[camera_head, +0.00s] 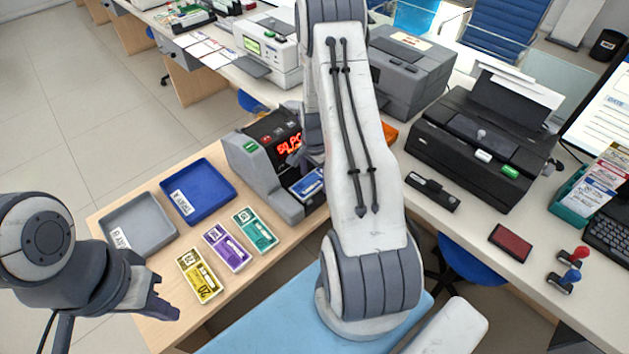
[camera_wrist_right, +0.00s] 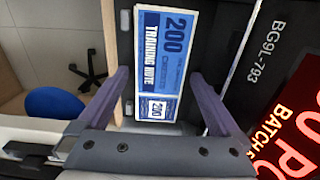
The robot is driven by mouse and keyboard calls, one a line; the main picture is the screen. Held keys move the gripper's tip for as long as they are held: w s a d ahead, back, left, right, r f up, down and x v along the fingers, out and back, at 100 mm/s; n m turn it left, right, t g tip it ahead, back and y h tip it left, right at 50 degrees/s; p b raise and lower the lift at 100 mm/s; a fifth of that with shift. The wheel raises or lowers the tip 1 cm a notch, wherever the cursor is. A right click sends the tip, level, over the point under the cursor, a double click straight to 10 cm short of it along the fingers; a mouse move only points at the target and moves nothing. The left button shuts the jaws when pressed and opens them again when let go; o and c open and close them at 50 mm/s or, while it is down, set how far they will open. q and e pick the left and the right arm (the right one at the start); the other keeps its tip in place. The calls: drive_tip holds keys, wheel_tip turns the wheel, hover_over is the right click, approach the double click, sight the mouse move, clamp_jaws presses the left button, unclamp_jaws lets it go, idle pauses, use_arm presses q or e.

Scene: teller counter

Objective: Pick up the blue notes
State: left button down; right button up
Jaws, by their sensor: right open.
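The blue notes (camera_head: 308,184) lie in the front pocket of the note counting machine (camera_head: 262,160), partly hidden by my right arm in the head view. In the right wrist view the blue notes (camera_wrist_right: 162,62) show "200 TRAINING NOTE". My right gripper (camera_wrist_right: 160,76) is open, its two purple-grey fingers appearing on either side of the notes. I cannot tell how far above them it is. In the head view it is mostly hidden behind my arm. My left gripper (camera_head: 163,297) is at the lower left, away from the notes, and its opening is unclear.
A blue tray (camera_head: 222,184) and a grey tray (camera_head: 160,214) stand left of the machine. Yellow (camera_head: 200,276), purple (camera_head: 227,247) and teal (camera_head: 255,230) note bundles lie in front. A black printer (camera_head: 480,150) and stamps stand right.

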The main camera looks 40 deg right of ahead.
drive_tip(key=c, duration=1.4)
drive_tip(key=shift+c, duration=0.2)
drive_tip(key=shift+r, duration=0.15)
